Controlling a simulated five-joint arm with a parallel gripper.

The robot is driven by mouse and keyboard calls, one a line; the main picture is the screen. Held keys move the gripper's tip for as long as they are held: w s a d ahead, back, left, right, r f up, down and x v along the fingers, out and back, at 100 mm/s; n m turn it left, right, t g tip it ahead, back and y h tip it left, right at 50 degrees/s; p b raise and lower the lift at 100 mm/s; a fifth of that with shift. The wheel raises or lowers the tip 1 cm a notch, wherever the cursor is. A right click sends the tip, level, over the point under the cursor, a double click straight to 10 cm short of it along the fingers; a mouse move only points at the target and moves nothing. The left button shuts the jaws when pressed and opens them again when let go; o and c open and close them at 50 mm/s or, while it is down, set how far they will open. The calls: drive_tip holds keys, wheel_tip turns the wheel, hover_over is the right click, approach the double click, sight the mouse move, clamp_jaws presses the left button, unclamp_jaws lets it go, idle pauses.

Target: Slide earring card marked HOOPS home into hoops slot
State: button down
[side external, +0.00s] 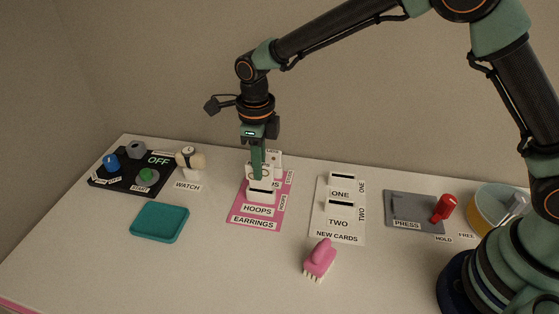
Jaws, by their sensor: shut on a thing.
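My gripper (257,170) points straight down over the pink earrings mat (243,218), shut on a small white earring card (252,171). The card is upright, and its print is mostly hidden by the fingers. It stands at the white slotted holder (262,196) behind the HOOPS label (258,211). I cannot tell whether its lower edge is inside the slot or just above it. Another white card (277,160) stands behind my gripper, partly hidden.
A WATCH stand (190,160), black OFF panel (158,160) and teal tray (160,223) are left. The NEW CARDS board (337,229), grey PRESS plate (405,209) with a red handle (444,208), and yellow-rimmed bowl (483,212) are right. A pink brush (320,258) lies in front.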

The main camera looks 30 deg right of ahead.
drive_tip(key=shift+f, duration=1.65)
drive_tip(key=c, duration=0.8)
unclamp_jaws()
drive_tip(key=shift+o, duration=0.2)
drive_tip(key=shift+r, duration=0.1)
wheel_tip(320, 180, up, 12)
drive_tip(key=shift+f, duration=0.25)
drive_tip(key=shift+r, duration=0.2)
